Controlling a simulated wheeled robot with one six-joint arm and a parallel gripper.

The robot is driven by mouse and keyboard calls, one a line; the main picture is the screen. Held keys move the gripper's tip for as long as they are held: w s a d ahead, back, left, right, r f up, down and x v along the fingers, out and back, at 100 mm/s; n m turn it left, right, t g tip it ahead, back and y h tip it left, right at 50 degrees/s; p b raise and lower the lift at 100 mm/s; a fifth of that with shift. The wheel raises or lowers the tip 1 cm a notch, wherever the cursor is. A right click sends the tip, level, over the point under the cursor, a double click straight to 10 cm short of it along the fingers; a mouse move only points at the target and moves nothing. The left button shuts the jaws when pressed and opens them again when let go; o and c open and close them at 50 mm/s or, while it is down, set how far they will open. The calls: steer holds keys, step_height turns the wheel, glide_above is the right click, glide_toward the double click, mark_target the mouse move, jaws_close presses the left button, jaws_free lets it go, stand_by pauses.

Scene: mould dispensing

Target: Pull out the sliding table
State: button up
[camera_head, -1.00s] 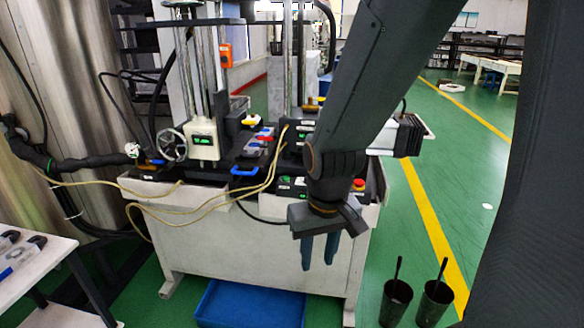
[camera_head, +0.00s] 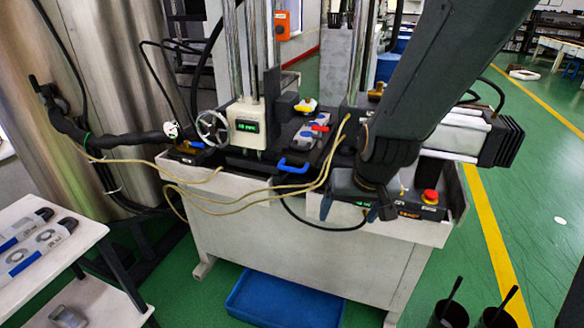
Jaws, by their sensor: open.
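The machine (camera_head: 300,245) is a white cabinet with a black top deck in the middle of the view. A blue handle (camera_head: 295,166) sticks out at the front edge of the deck; I take it to belong to the sliding table. Behind it lies a grey block (camera_head: 308,138) with blue, red and yellow parts. My gripper (camera_head: 349,213) is open and empty, right of the blue handle and apart from it, in front of the control panel. Its fingers are partly seen, and my arm hides part of the machine's right side.
Beige hoses (camera_head: 250,197) loop across the front of the machine. A handwheel (camera_head: 212,128) and green display stand at left. A red stop button (camera_head: 430,196) is at right. A white side table (camera_head: 40,248) is at lower left, a blue bin (camera_head: 285,300) below, and black cups (camera_head: 450,316) lower right.

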steer(key=w+a+f+m+t+h+b, duration=0.1)
steer(key=w+a+f+t+b, duration=0.15)
steer(key=w+a, duration=0.4)
steer(key=w+a+f+m+t+b, duration=0.1)
steer(key=w+a+t, duration=0.3)
steer(key=w, duration=0.5)
steer(key=m+t+h+b, duration=0.2)
steer(key=t+h+b, duration=0.1)
steer(key=t+h, duration=0.3)
glide_toward(291, 171)
steer(key=w, duration=0.3)
steer(key=shift+w+d+r+p, duration=0.1)
steer(key=shift+w+d+p, duration=0.3)
steer(key=shift+d, duration=0.25)
steer(key=p+x, duration=0.1)
steer(key=x, duration=0.6)
steer(key=shift+a, duration=0.1)
steer(key=shift+s, duration=0.15)
steer(key=c, duration=1.2)
